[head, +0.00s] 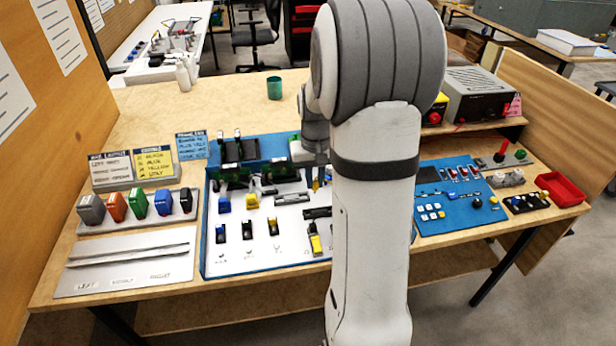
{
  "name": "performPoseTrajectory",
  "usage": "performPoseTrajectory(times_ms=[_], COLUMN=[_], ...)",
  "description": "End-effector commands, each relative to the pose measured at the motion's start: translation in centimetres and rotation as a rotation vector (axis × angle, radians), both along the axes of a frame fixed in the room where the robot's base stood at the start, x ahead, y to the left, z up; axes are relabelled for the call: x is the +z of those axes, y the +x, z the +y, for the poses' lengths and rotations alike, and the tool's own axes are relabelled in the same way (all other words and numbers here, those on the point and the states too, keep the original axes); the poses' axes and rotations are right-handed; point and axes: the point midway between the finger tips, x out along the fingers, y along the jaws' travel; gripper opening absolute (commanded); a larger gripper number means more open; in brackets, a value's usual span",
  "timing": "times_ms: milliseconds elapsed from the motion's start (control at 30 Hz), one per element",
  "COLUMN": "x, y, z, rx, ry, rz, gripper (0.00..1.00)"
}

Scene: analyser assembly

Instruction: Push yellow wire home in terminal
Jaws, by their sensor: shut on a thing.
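My gripper (318,177) points down over the blue-edged white assembly board (262,262), partly hidden by my own arm. Its fingers are shut on a small yellow piece, the yellow wire (316,186), which shows just at the fingertips. Dark and green terminal parts (236,173) stand along the back of the board, left of the gripper. The terminal at the fingertips is hidden or too small to make out. I cannot tell how deep the wire sits or whether it touches a terminal.
Black, blue and yellow parts (314,243) lie on the board. Colored blocks (139,203) stand in a row at left, behind a grey plate (125,265). A blue control panel (460,212) and a red bin (562,190) are at right. The table's back left is mostly clear around a green cup (274,88).

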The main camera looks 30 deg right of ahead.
Motion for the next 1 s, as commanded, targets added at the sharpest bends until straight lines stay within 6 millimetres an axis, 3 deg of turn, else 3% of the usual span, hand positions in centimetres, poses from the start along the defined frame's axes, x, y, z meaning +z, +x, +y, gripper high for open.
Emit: performPoseTrajectory(times_ms=[1000], x=[-3.0], y=[-6.0], z=[-6.4], rx=[-0.002], ry=[0.0], rz=[0.0], gripper=[0.0])
